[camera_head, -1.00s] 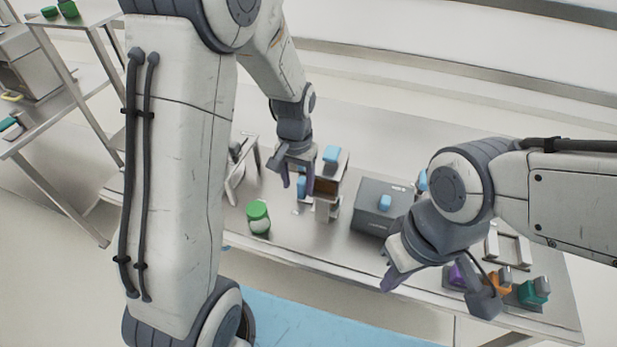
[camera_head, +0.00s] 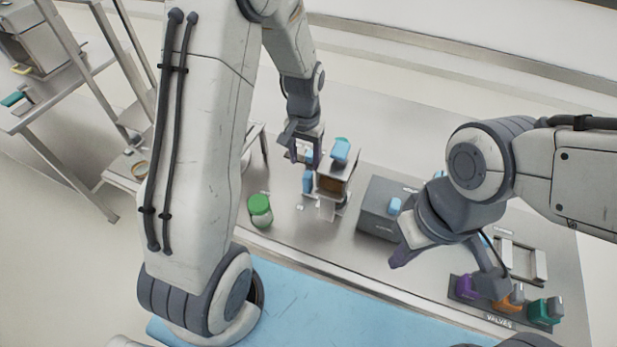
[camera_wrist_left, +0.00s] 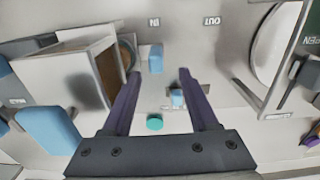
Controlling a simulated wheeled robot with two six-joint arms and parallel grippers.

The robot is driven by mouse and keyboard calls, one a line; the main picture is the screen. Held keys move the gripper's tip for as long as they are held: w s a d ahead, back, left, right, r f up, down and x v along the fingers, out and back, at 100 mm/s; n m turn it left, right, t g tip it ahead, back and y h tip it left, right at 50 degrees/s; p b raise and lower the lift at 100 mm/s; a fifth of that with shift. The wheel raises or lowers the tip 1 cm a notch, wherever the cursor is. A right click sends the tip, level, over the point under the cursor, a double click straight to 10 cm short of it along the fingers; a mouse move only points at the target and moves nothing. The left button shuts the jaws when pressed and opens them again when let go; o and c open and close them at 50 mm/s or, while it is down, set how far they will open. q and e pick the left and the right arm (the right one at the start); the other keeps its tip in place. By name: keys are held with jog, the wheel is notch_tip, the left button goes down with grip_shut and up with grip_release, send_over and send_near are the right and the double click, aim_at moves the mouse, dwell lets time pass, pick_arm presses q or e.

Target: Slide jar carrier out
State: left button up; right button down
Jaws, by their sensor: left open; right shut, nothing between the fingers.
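A small metal housing (camera_head: 334,182) with a brown opening and a blue block on top (camera_head: 340,150) stands mid-table. A blue handle (camera_head: 307,182) is at its left side; it also shows in the left wrist view (camera_wrist_left: 155,58). I cannot tell for sure which part is the jar carrier. My left gripper (camera_head: 305,152) is open and empty above the housing's left side. Its fingers show apart in the left wrist view (camera_wrist_left: 162,85), with a small blue piece (camera_wrist_left: 176,97) and a teal disc (camera_wrist_left: 155,122) between them. My right gripper (camera_head: 398,250) is shut and empty near the grey box.
A valve block with purple, orange and teal parts (camera_head: 500,318) is at the front right. "IN" and "OUT" labels mark the table.

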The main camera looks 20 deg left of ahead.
aim_at(308, 182)
pick_arm(q)
jog(key=f, duration=0.3)
jog(key=f+p, duration=0.1)
jog(key=f, duration=0.5)
jog(key=shift+w+d+f+p, duration=0.15)
jog(key=shift+d+f+p, duration=0.15)
jog(key=shift+d+f, duration=0.1)
jog(key=shift+a, duration=0.1)
grip_shut()
dwell(0.8)
